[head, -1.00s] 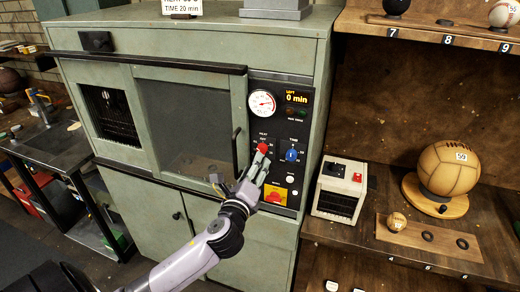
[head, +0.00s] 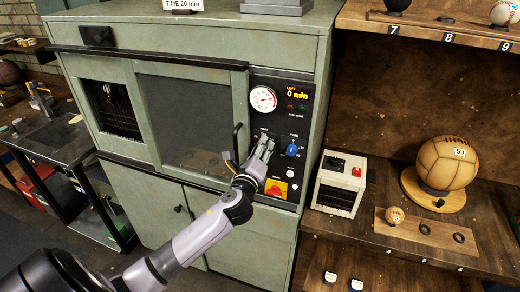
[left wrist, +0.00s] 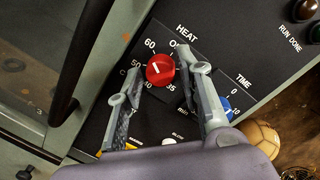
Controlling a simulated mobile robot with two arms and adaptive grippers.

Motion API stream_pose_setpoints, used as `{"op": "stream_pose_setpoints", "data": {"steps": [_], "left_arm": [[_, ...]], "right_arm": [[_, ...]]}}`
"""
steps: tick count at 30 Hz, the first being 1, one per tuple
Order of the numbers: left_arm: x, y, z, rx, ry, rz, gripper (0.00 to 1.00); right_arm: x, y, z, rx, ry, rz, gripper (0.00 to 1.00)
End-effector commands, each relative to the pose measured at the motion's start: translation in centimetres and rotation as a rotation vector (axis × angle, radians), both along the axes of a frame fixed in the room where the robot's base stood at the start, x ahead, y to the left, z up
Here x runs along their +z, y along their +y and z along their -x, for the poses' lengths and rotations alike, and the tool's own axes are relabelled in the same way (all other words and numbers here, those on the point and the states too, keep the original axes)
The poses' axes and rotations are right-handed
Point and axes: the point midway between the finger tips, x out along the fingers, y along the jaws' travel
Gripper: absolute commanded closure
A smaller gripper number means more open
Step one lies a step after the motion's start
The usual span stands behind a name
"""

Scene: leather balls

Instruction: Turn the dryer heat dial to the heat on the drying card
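The red heat dial (left wrist: 160,69) sits on the black dryer panel (left wrist: 105,105) under the word HEAT, ringed by OFF, 60, 50 and 35. A short white mark shows on its face; I cannot tell which number it points at. My left gripper (head: 264,147) is in front of the panel and hides the dial in the head view. In the left wrist view its fingers (left wrist: 163,66) are spread on either side of the dial; contact is unclear. The drying card (head: 183,5) on the dryer reads TIME 20 min; its heat line is cut off. My right gripper is out of view.
The blue time dial (head: 292,150) is close right of my left gripper. A red knob on a yellow plate (head: 276,188) is below. The dryer door handle (head: 236,144) is just left. A white box (head: 339,185) and balls stand on the right shelf.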

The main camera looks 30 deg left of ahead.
Motion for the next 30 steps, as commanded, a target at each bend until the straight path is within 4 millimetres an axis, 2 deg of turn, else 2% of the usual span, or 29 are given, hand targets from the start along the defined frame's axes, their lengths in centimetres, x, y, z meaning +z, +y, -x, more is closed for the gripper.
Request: {"op": "stream_pose_setpoints", "data": {"steps": [14, 23, 30], "left_arm": [[-0.02, 0.02, 0.03, 0.001, 0.001, -0.001, 1.0], [-0.02, 0.02, 0.03, 0.001, -0.006, 0.028, 1.0], [0.02, 0.03, 0.03, 0.001, -0.034, 0.145, 1.0]], "right_arm": [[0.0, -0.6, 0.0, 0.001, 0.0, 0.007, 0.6], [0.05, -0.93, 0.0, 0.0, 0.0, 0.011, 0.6], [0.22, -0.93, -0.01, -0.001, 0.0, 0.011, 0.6]]}}
